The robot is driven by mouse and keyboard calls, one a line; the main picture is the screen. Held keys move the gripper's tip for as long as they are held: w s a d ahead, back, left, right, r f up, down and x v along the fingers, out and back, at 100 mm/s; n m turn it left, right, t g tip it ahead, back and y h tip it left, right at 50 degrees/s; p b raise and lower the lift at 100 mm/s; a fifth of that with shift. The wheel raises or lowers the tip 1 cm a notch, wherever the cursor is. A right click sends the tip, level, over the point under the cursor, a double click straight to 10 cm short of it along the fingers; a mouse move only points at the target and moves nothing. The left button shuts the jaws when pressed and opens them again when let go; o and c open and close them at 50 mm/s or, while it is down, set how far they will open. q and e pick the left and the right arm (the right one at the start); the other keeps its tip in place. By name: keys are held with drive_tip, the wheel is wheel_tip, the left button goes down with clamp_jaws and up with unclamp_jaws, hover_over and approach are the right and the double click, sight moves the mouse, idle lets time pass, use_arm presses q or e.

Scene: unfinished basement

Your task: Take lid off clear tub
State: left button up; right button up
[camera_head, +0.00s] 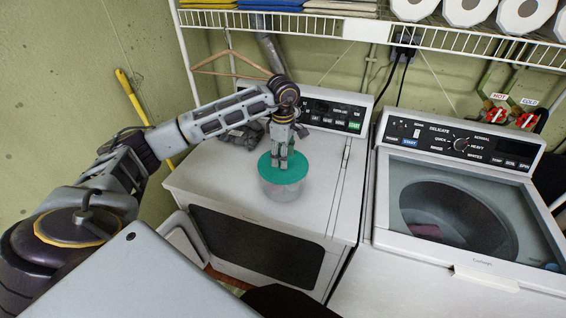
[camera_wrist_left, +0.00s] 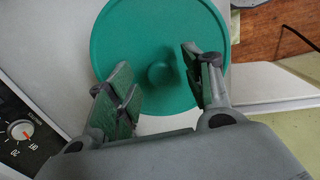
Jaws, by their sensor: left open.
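The clear tub (camera_head: 284,191) stands upright on top of the white dryer (camera_head: 215,178). Its round green lid (camera_head: 294,174) sits on it. In the left wrist view the lid (camera_wrist_left: 150,35) fills the upper middle, with a small round knob (camera_wrist_left: 160,74) at its centre. My left gripper (camera_head: 280,163) points down over the lid. Its fingers (camera_wrist_left: 165,85) are apart, one on each side of the knob in the picture. I cannot tell whether they touch the lid. My right gripper is not in view.
A top-loading washer (camera_head: 455,215) with a clear window stands to the right. A wire shelf (camera_head: 370,32) with paper rolls (camera_head: 468,10) runs above. A wooden hanger (camera_head: 228,65) hangs behind my left arm. The dryer top right of the tub is clear.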

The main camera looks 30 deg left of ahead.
use_arm(q)
drive_tip(key=shift+f, duration=0.3)
drive_tip(key=c, duration=1.1)
drive_tip(key=shift+r, duration=0.15)
wheel_tip(320, 180, up, 8)
drive_tip(key=shift+f+b, duration=0.1)
drive_tip(key=shift+b, duration=0.75)
drive_tip(key=shift+r, duration=0.95)
